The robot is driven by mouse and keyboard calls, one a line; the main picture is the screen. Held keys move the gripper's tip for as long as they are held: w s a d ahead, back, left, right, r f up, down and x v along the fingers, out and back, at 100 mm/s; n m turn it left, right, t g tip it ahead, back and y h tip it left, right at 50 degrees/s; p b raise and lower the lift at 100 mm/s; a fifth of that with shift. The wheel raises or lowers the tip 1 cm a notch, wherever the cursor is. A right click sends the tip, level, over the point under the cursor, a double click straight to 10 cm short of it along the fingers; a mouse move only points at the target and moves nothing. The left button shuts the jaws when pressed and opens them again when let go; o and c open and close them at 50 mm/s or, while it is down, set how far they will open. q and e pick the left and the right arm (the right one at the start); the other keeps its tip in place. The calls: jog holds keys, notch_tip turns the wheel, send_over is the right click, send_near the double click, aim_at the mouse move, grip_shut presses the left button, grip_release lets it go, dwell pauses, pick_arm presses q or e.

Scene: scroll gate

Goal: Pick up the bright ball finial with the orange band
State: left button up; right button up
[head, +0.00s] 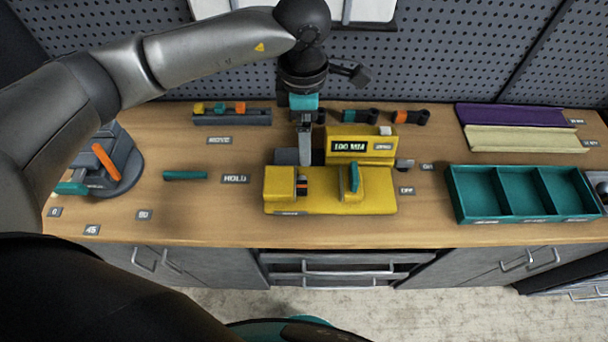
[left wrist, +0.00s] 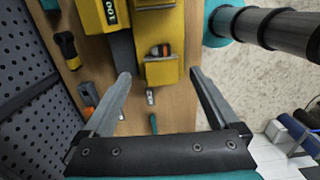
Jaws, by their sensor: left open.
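A small piece with an orange band (head: 302,186) sits at the left block of the yellow machine. It also shows in the left wrist view (left wrist: 160,50). It is too small to tell for certain that it is the ball finial. The yellow machine (head: 330,205) has a "100 MM" display and a teal lever (head: 354,178). My left gripper (head: 305,155) points down above the machine's left part, just behind the banded piece in the head view. In the left wrist view the gripper's jaws (left wrist: 160,75) are apart with nothing held. My right gripper is not seen.
A teal three-part tray (head: 460,212) stands at the right. Purple (head: 510,115) and cream (head: 515,140) strips lie behind it. A grey rack (head: 232,119) is at the back left, with a teal bar (head: 186,176) in front. A grey fixture (head: 122,165) with an orange handle stands far left.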

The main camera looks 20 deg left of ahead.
pick_arm(q)
jog(key=p, duration=0.1)
send_over(302, 182)
notch_tip(302, 182, down, 10)
jog(key=shift+w+r, duration=0.1)
jog(key=shift+w, duration=0.05)
jog(key=shift+f+p, duration=0.6)
jog(key=shift+f, duration=2.05)
jog(key=shift+s, duration=0.2)
grip_shut()
